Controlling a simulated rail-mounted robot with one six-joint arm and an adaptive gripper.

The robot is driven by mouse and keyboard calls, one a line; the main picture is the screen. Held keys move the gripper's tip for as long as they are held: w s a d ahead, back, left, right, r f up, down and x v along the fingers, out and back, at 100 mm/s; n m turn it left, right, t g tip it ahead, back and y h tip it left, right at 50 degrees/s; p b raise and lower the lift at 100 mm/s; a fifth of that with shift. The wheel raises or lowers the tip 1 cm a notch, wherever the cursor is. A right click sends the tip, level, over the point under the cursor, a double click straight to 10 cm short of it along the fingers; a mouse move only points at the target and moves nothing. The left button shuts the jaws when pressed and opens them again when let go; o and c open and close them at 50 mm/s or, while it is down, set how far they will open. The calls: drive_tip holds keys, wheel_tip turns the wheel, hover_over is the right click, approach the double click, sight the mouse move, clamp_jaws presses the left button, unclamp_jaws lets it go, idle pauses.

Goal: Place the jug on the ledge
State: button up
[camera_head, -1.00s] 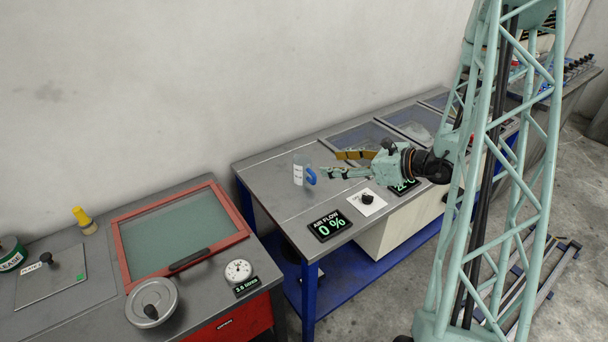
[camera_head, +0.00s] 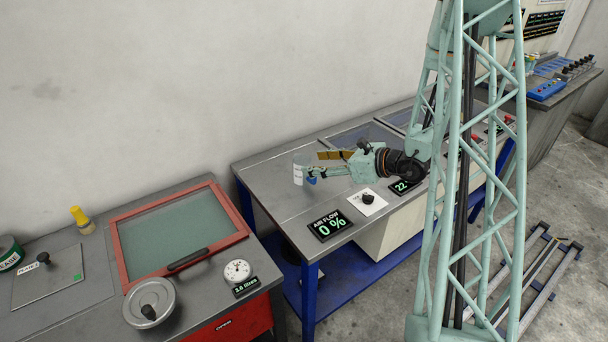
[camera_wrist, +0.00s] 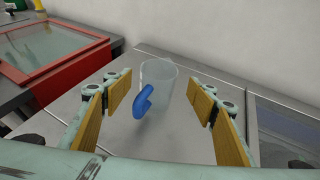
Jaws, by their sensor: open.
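The jug (camera_head: 298,171) is a clear cup with a blue handle and a white label. It stands upright on the grey metal table top. In the wrist view the jug (camera_wrist: 159,84) is ahead between the fingers, its blue handle pointing toward me and a little left. My gripper (camera_head: 315,165) is open, its tan-padded fingers close to the jug. In the wrist view my gripper (camera_wrist: 160,100) has a finger on either side of the jug, with gaps visible. I cannot tell which surface is the ledge.
A red-framed glass lid (camera_head: 180,232) lies on the left bench, beside a dial gauge (camera_head: 238,271). The air flow display (camera_head: 330,224) and a knob (camera_head: 368,197) are at the table's front edge. Glass panels (camera_head: 352,138) lie behind my arm. A wall stands behind.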

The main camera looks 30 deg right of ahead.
sight(310, 163)
idle(0.3)
drive_tip(key=shift+b+x, duration=0.7)
drive_tip(key=shift+x, duration=1.9)
drive_tip(key=shift+s+a, duration=0.1)
drive_tip(key=shift+a, duration=0.05)
drive_tip(key=shift+c, duration=0.3)
drive_tip(key=c, duration=1)
drive_tip(key=shift+r, duration=0.1)
drive_tip(key=s+r+p, duration=0.1)
drive_tip(key=s+r, duration=0.1)
drive_tip(key=s, duration=0.6)
drive_tip(key=s+r+p, duration=0.1)
drive_tip(key=s+r, duration=0.1)
drive_tip(key=s, duration=0.6)
drive_tip(key=shift+a+r+p, duration=0.4)
drive_tip(key=shift+a, duration=0.05)
